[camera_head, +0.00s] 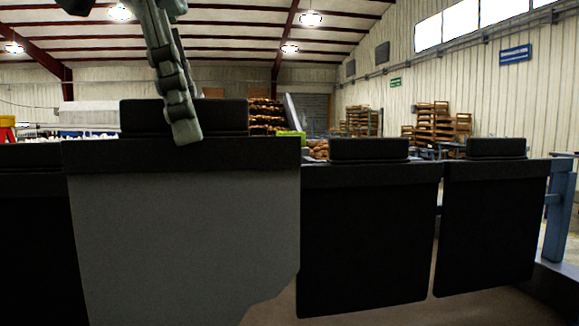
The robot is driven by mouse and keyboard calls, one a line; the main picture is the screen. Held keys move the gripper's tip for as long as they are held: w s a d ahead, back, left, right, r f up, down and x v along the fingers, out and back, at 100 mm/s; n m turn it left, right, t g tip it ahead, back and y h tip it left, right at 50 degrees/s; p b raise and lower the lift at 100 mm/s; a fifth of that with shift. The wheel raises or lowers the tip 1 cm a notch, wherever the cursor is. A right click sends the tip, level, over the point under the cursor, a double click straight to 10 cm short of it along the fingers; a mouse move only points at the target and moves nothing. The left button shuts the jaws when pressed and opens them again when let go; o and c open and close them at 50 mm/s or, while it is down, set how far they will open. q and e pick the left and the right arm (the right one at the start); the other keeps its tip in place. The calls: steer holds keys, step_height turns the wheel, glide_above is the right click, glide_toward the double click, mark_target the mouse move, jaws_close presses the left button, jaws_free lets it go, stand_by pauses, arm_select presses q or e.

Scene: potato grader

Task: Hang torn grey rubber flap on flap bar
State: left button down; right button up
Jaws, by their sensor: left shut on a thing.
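The torn grey rubber flap (180,240) hangs upright at left centre, with a black top band and a raised black block (225,118) above it. Its lower right corner is torn away. My left gripper (184,130) comes down from the top and is shut on the flap's black top part. The flap's top sits higher in the picture than the neighbouring flaps and covers part of the left one. The flap bar is hidden behind the flap tops, so I cannot tell whether the grey flap rests on it. My right gripper is not in view.
Black flaps hang to the right, one at centre (365,240) and one further right (490,225). Another black flap (30,250) is at the left edge. A blue frame post (558,215) stands at far right. Wooden crates (435,120) stand in the background.

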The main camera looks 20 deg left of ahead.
arm_select(q)
steer(key=w+a, duration=0.4)
steer(key=w, duration=0.2)
steer(key=shift+w, duration=0.3)
